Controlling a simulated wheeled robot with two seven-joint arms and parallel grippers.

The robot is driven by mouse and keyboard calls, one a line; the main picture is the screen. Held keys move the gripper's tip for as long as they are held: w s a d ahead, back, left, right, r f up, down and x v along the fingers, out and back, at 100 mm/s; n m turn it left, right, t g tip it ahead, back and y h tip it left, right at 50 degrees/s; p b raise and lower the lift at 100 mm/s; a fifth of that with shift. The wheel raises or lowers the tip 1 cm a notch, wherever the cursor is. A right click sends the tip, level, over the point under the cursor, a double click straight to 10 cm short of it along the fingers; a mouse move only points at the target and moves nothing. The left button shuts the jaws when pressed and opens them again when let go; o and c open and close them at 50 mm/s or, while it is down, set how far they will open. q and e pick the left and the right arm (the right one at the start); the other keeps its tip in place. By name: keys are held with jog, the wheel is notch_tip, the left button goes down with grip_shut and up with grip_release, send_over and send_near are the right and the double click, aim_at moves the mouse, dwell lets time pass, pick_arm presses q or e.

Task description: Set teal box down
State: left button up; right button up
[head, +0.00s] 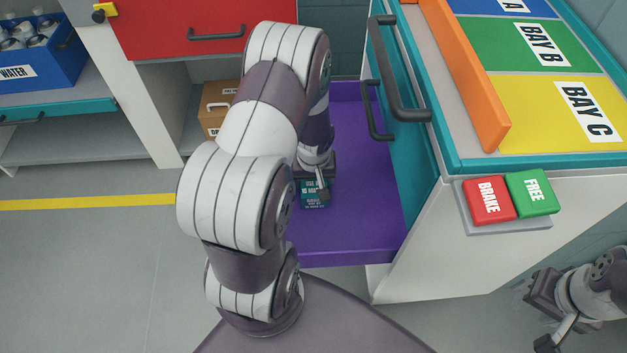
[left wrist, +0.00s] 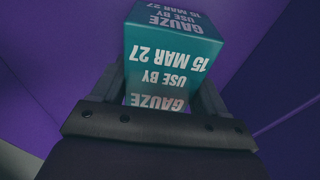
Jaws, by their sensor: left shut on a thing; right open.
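The teal box (head: 314,195) is a small carton with white print. In the left wrist view the box (left wrist: 165,62) reads "GAUZE, USE BY 15 MAR 27". My left gripper (head: 318,182) points down into the purple drawer (head: 366,232) and is shut on the box. In the left wrist view the fingers of my left gripper (left wrist: 165,100) lie on both sides of the box. The box is inside the drawer's outline; I cannot tell whether it touches the drawer floor. My right gripper (head: 556,335) is open and empty at the lower right, away from the drawer.
The teal-edged cart with BAY B (head: 542,45) and BAY C (head: 570,112) mats stands right of the drawer. BRAKE (head: 488,201) and FREE (head: 533,193) buttons sit at its corner. A brown box (head: 214,112) and blue WATER bin (head: 40,60) are left. Drawer floor near the box looks clear.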

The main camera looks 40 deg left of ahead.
aim_at(314, 183)
pick_arm(q)
jog(key=shift+f, duration=0.15)
jog(key=o, duration=1.1)
jog(key=shift+o, duration=0.2)
jog(key=r+p, duration=0.2)
jog(key=r, duration=0.1)
jog(key=r+p, duration=0.1)
jog(key=r, duration=0.3)
jog(key=s+d+r+p, duration=0.1)
jog(key=r+p, duration=0.1)
jog(key=r, duration=0.2)
jog(key=shift+s+r+p, duration=0.1)
jog(key=shift+r+p, duration=0.15)
jog(key=shift+p, duration=0.1)
jog(key=s+d+r+m+h, duration=0.1)
jog(key=s+d+r+m, duration=0.4)
jog(key=d+r+m, duration=0.3)
jog(key=d+r, duration=0.3)
jog(key=d, duration=0.1)
jog(key=shift+s+d, duration=0.15)
jog(key=shift+s, duration=0.05)
